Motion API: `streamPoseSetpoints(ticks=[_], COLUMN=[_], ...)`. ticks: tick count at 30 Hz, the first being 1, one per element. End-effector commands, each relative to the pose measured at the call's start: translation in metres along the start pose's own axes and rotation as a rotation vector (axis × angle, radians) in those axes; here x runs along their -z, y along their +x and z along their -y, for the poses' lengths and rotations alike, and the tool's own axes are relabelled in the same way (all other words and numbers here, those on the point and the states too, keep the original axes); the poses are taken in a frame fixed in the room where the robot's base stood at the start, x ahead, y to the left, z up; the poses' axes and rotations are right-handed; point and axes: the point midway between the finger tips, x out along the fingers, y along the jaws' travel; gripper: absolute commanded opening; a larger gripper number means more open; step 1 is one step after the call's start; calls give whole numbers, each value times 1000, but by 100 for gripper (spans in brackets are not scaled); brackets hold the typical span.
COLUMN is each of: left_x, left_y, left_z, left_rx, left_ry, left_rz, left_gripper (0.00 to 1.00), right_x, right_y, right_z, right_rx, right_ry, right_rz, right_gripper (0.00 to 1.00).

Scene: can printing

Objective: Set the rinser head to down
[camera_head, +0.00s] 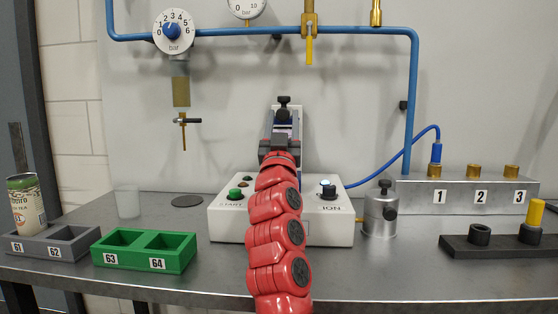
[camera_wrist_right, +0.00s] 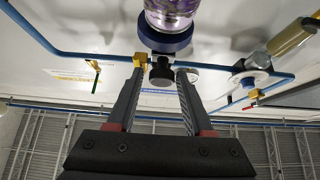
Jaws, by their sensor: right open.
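The white machine (camera_head: 230,222) stands in the middle of the bench. Behind my right arm, its upright head part (camera_head: 284,117), which I take to be the rinser head, has a black knob (camera_head: 284,101) on top. In the right wrist view a purple can (camera_wrist_right: 172,14) sits in a dark blue ring (camera_wrist_right: 165,40), with a black knob (camera_wrist_right: 160,73) below it. My right gripper (camera_wrist_right: 160,70) is open, its fingers on either side of this knob; I cannot tell whether they touch it. It also shows in the head view (camera_head: 280,146). My left gripper is out of view.
Blue pipes (camera_head: 411,105) with a pressure dial (camera_head: 173,31) run along the wall. A green tray (camera_head: 144,266), a grey tray (camera_head: 75,250) with a can (camera_head: 26,205), and a clear cup (camera_head: 128,201) stand left. A steel canister (camera_head: 380,213) and numbered block (camera_head: 455,196) stand right.

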Motion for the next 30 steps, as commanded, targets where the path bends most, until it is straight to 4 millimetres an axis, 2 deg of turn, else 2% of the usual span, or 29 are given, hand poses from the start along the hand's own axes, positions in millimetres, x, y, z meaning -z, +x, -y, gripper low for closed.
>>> streamPoseSetpoints(ticks=[8, 24, 30], left_x=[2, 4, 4], left_y=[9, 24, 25], left_z=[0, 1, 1], left_rx=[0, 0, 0], left_ry=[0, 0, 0], left_rz=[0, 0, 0], left_gripper=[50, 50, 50], right_x=[-1, -1, -2], right_y=[-40, -140, -159], right_z=[2, 1, 1], right_rx=[7, 8, 7], right_ry=[-3, 0, -2], right_rz=[2, 3, 4], right_gripper=[52, 52, 52])
